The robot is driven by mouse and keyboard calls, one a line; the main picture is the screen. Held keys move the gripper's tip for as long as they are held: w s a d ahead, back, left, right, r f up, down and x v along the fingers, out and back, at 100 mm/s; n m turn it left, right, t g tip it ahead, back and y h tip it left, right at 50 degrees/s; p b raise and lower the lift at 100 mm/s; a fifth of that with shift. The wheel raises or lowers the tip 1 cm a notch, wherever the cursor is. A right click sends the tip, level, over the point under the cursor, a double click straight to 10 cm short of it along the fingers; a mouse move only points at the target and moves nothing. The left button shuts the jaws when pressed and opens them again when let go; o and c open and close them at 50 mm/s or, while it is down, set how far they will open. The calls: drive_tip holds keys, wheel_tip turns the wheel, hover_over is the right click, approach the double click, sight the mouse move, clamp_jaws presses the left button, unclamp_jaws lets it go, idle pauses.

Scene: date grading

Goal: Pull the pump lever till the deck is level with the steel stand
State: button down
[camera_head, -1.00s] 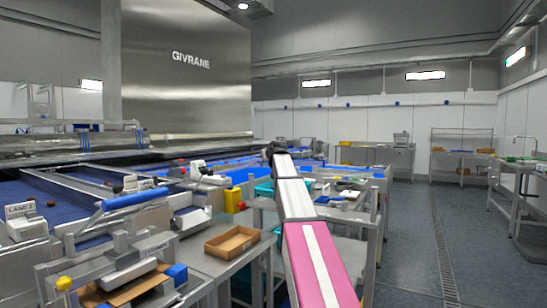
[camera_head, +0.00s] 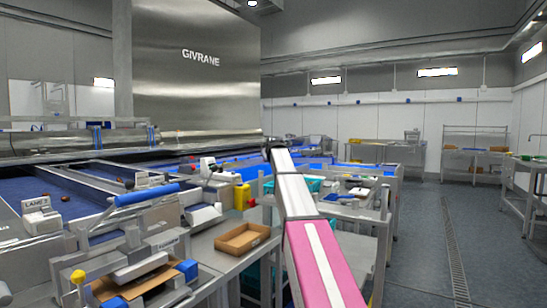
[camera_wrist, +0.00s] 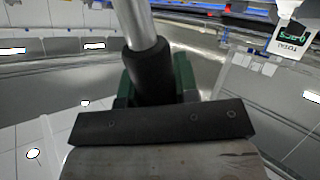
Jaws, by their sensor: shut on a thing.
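In the wrist view, a steel lever bar (camera_wrist: 137,22) with a black grip (camera_wrist: 150,72) runs down from the top edge. My gripper (camera_wrist: 155,90) is shut on the black grip, with green pads showing at both sides of it. A dark plate with screws hides the grip's lower end. In the head view, my pink and white arm reaches away from me, and my gripper (camera_head: 273,149) is small and dark at its far end. The lever cannot be made out there. I cannot make out the deck or tell which steel stand is meant, so their heights cannot be compared.
An open cardboard tray (camera_head: 258,231) sits on a steel bench left of my arm. A blue roller (camera_head: 148,194) and the blue lane belts lie farther left. Steel tables (camera_head: 474,153) stand along the back wall. The grey floor (camera_head: 425,245) at the right is clear.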

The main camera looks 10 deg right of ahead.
drive_tip(key=shift+s+d+r+m+t, duration=0.25)
drive_tip(key=shift+s+d, duration=0.15)
drive_tip(key=shift+s, duration=0.1)
drive_tip(key=shift+s+d+r+m+t, duration=0.15)
drive_tip(key=shift+s+d+r+t, duration=0.1)
drive_tip(key=shift+s+d, duration=0.2)
drive_tip(key=shift+s+d+r+t+y, duration=0.25)
drive_tip(key=shift+s+d+t+y, duration=0.05)
drive_tip(key=shift+s+d, duration=0.05)
drive_tip(key=shift+m+t+y, duration=0.3)
drive_tip(key=shift+m+t, duration=0.5)
drive_tip(key=shift+m, duration=0.1)
drive_tip(key=shift+s+d+r, duration=0.25)
drive_tip(key=shift+s+d, duration=0.45)
drive_tip(key=shift+d, duration=0.05)
drive_tip(key=shift+s+d+r, duration=0.2)
drive_tip(key=shift+s+d, duration=0.5)
